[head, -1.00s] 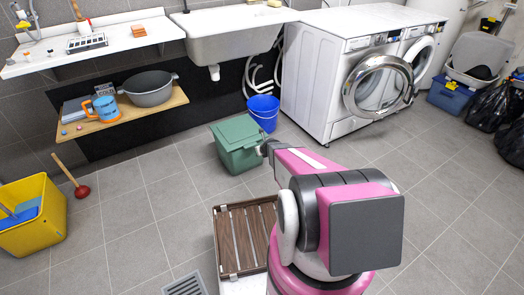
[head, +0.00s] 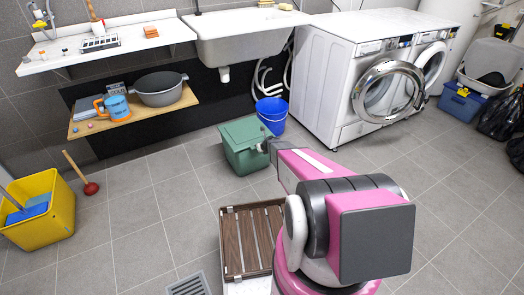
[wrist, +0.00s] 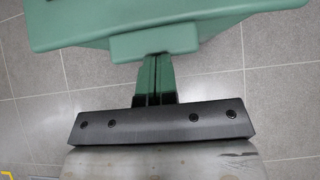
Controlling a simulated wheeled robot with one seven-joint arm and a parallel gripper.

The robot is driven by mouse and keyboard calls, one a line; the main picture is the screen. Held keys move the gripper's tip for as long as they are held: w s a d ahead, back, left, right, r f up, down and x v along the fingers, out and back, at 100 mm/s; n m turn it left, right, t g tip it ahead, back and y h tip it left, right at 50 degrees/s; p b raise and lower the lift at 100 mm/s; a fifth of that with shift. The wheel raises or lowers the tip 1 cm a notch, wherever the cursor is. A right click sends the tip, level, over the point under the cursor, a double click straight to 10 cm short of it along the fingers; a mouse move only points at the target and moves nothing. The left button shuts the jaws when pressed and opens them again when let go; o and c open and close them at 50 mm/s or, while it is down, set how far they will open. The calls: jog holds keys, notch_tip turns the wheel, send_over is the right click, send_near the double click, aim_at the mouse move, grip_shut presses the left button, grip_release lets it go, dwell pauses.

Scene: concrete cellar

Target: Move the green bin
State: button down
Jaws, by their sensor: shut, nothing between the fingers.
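The green bin (head: 245,151) stands on the tiled floor in the middle of the head view, with its lid (head: 244,131) down. My gripper (head: 268,146) is at the bin's right side in the head view, at the end of my pink arm. In the wrist view the fingers (wrist: 154,80) are shut together with nothing between them. Their tips are right by a tab on the front edge of the green lid (wrist: 155,42). I cannot tell whether they touch it. Most of the bin's body is hidden in the wrist view.
A blue bucket (head: 271,116) stands close behind the bin. A wooden slatted crate (head: 232,243) lies in front. A plunger (head: 90,188) and yellow bucket (head: 58,222) stand at left. A washer (head: 350,110) has its round door open. Floor right of my arm is clear.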

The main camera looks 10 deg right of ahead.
aim_at(242, 125)
jog(key=w+a, duration=0.2)
jog(key=w, duration=0.6)
jog(key=w+a, duration=0.3)
jog(key=w, duration=0.6)
jog(key=w+a, duration=0.3)
jog(key=w, duration=0.5)
jog(key=shift+w+a+f, duration=0.2)
jog(key=shift+w, duration=0.2)
jog(key=shift+s, duration=0.1)
